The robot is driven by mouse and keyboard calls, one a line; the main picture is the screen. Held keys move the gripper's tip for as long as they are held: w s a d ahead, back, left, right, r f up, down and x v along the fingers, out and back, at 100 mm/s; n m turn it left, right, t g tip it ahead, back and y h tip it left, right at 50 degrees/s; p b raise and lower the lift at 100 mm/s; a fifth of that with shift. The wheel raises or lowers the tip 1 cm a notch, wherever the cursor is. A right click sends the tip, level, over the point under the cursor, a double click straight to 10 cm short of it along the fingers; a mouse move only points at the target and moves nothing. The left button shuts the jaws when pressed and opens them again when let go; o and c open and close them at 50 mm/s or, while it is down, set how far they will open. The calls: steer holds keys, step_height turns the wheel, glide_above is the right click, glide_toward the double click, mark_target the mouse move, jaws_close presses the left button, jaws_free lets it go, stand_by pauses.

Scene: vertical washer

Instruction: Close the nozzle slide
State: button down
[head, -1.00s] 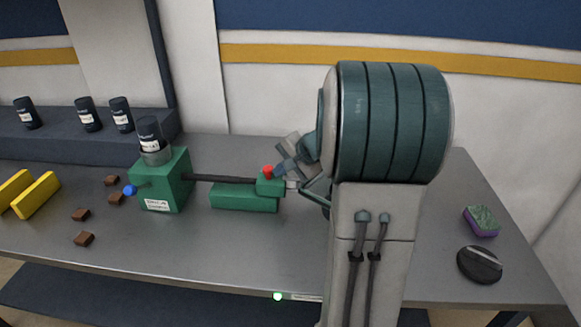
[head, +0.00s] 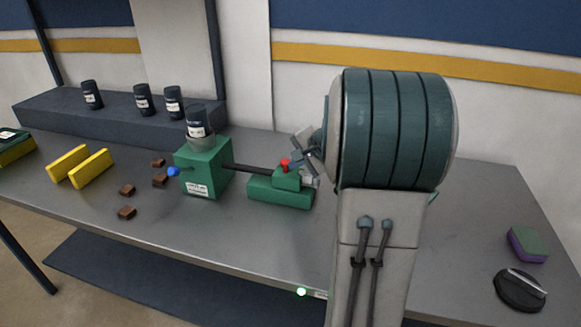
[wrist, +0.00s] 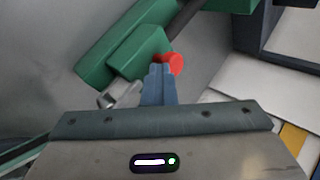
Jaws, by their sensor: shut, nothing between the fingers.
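The nozzle slide (head: 287,179) is a small green block with a red knob (head: 285,164) on top, sitting on a longer green base (head: 280,193). A dark rod (head: 250,169) runs left from it to a green box (head: 203,167) that carries a dark bottle. A stretch of rod shows between slide and box. In the wrist view, my gripper (wrist: 158,69) is shut and empty, its tips beside the red knob (wrist: 174,64) and close against the green slide (wrist: 140,54). Whether they touch is unclear. In the head view my arm hides part of the gripper.
Several brown blocks (head: 127,190) and two yellow bars (head: 89,168) lie left of the box. Dark bottles (head: 142,99) stand on a raised shelf behind. A sponge (head: 528,244) and a black round item (head: 520,291) lie at the right. The front middle of the table is clear.

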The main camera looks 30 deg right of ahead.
steer(key=shift+w+a, duration=0.1)
steer(key=shift+a, duration=0.05)
steer(key=s+f+b+v, duration=0.1)
steer(key=s+f+v, duration=0.1)
steer(key=v, duration=1.1)
steer(key=shift+d+r, duration=0.15)
steer(key=shift+d, duration=0.25)
steer(key=s+a+f+n+g+h, duration=0.1)
steer(key=s+a+f+n, duration=0.2)
steer(key=a, duration=0.4)
steer(key=s+a+f+n+g+h, duration=0.1)
steer(key=s+a+f+n+g, duration=0.1)
steer(key=s+a+f+n, duration=0.2)
steer(key=s+a+f+n+g+h, duration=0.1)
steer(key=s+a+f+n+g, duration=0.1)
steer(key=s+a+n, duration=0.4)
steer(key=s+a+f, duration=0.1)
steer(key=s+a, duration=0.1)
steer(key=a, duration=0.3)
steer(key=shift+s+f+n, duration=0.2)
steer(key=shift+f+n, duration=0.15)
steer(key=shift+n, duration=0.05)
